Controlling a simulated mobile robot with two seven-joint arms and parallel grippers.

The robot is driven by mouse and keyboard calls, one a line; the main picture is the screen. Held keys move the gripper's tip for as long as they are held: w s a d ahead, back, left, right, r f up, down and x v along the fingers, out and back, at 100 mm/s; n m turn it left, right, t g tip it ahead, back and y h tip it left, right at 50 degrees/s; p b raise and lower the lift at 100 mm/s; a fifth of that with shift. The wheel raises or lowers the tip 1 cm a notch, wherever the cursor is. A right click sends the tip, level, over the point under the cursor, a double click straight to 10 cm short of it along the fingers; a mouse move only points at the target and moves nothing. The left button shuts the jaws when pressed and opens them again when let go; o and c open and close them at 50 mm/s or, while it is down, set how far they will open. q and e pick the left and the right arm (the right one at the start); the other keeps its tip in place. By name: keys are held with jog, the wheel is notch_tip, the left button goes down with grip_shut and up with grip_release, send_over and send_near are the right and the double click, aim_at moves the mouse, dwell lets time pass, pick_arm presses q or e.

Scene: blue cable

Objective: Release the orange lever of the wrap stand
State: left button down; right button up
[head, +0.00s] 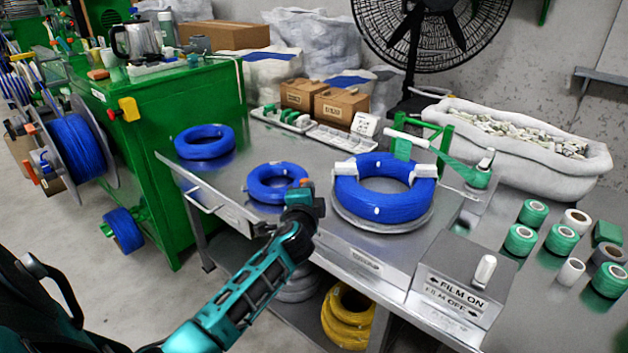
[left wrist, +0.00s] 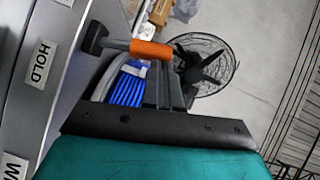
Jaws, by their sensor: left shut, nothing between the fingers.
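The lever's orange grip (left wrist: 150,49) shows in the left wrist view, on a grey rod with a black end piece at its left. In the head view, a small orange patch (head: 306,182) shows right at my left gripper (head: 300,196). In the left wrist view, my left gripper (left wrist: 165,88) is shut and empty, its fingertips just below the orange grip; I cannot tell whether they touch it. A HOLD label (left wrist: 40,62) is on the metal panel to the left. The wrap stand (head: 400,225) carries a thick blue cable coil (head: 385,190) with white clips. My right gripper is not in view.
Two loose blue coils (head: 204,141) (head: 277,183) lie on the metal table left of the stand. A FILM ON/OFF switch box (head: 465,283) and several green film rolls (head: 560,238) are at the right. A green film arm (head: 455,172) stands behind the coil.

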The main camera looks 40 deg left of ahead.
pick_arm(q)
jog(key=shift+w+a+r+n+g+h+p, duration=0.15)
jog(key=shift+a+n+g+h+p, duration=0.2)
jog(key=shift+a+p, duration=0.4)
jog(key=shift+a, duration=0.1)
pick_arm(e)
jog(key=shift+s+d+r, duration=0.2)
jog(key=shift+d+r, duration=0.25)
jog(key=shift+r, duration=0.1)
pick_arm(q)
jog(key=shift+a, duration=0.15)
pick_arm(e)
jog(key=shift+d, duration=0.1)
